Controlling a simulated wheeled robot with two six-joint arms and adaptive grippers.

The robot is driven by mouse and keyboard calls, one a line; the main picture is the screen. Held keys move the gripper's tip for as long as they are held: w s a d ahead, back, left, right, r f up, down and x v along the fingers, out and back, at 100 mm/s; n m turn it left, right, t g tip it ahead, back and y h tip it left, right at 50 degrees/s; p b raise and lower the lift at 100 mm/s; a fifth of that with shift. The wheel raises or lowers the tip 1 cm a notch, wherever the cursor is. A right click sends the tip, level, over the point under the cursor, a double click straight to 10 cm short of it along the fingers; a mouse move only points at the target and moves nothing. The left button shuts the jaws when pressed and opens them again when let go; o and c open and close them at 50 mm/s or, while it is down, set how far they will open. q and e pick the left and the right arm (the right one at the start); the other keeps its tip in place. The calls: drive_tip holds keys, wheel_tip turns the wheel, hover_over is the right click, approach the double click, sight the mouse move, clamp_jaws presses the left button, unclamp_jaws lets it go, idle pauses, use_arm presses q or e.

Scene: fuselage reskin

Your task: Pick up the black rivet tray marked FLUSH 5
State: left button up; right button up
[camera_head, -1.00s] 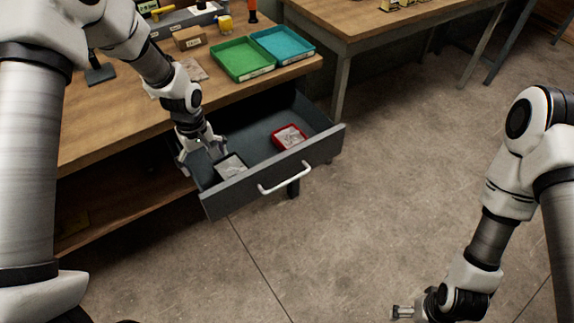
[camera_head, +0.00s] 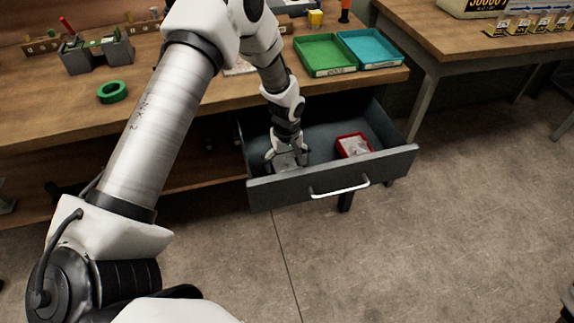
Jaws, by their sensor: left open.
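The black rivet tray (camera_head: 284,163) lies in the left part of the open drawer, with pale contents. It is mostly hidden by my left gripper, and its label cannot be read. My left gripper (camera_head: 288,157) reaches down into the drawer right over the tray. Its fingers are open, one to each side of the tray; whether they touch it I cannot tell.
The grey drawer (camera_head: 334,187) stands pulled out below the wooden bench, its front wall close to the gripper. A red tray (camera_head: 353,146) lies to the right inside it. Green (camera_head: 324,55) and teal (camera_head: 369,48) trays sit on the bench above. The drawer's middle is clear.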

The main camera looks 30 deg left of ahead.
use_arm(q)
drive_tip(key=shift+s, duration=0.1)
drive_tip(key=c, duration=1.1)
drive_tip(key=shift+o, duration=0.2)
